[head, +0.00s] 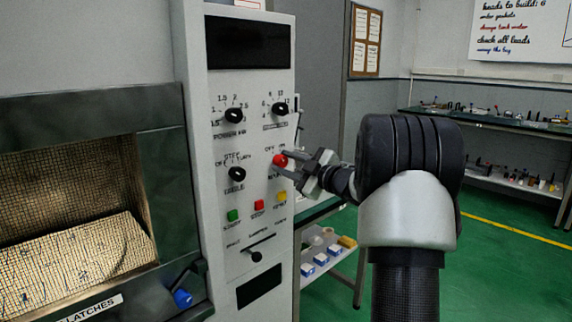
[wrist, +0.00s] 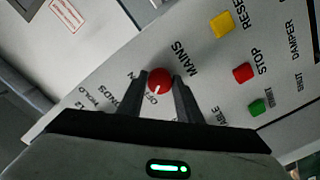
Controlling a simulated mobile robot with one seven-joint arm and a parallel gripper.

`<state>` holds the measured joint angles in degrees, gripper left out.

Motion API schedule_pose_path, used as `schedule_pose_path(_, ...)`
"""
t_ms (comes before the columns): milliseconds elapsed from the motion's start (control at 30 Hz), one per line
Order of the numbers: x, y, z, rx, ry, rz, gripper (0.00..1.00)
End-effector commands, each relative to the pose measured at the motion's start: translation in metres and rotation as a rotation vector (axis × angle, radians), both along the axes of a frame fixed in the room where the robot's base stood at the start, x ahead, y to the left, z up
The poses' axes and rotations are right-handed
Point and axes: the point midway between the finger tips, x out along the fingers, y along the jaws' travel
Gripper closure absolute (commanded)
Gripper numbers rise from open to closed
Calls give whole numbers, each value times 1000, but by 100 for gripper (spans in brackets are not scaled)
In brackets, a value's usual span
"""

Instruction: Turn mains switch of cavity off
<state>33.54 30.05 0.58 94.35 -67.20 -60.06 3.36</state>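The mains switch is a round red knob (head: 280,160) on the white control panel, with OFF and ON marks above it. In the wrist view the red knob (wrist: 159,79) sits between my two fingertips, and its white pointer line points down toward the OFF mark. My gripper (head: 286,164) reaches in from the right, at the panel. In the wrist view my gripper (wrist: 160,84) has a dark finger on each side of the knob, both seeming to touch it. The fingers partly cover the lettering around the knob.
Black dials (head: 234,115) and a black step dial (head: 237,174) lie around the switch. Green (head: 233,215), red (head: 258,206) and yellow (head: 280,198) buttons sit below, above a slider (head: 256,256). The meshed cavity (head: 70,220) is at left. A trolley (head: 335,262) stands behind at right.

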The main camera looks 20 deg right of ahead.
Motion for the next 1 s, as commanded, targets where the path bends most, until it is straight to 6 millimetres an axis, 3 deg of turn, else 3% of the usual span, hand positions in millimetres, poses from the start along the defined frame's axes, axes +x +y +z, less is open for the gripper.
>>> schedule_pose_path(100,0,0,0,1,0,0,52)
schedule_pose_path(367,0,0,0,2,0,-1,52)
schedule_pose_path(533,-13,-6,1,1,0,-3,52)
schedule_pose_path(1000,-115,-43,2,3,1,-4,52)
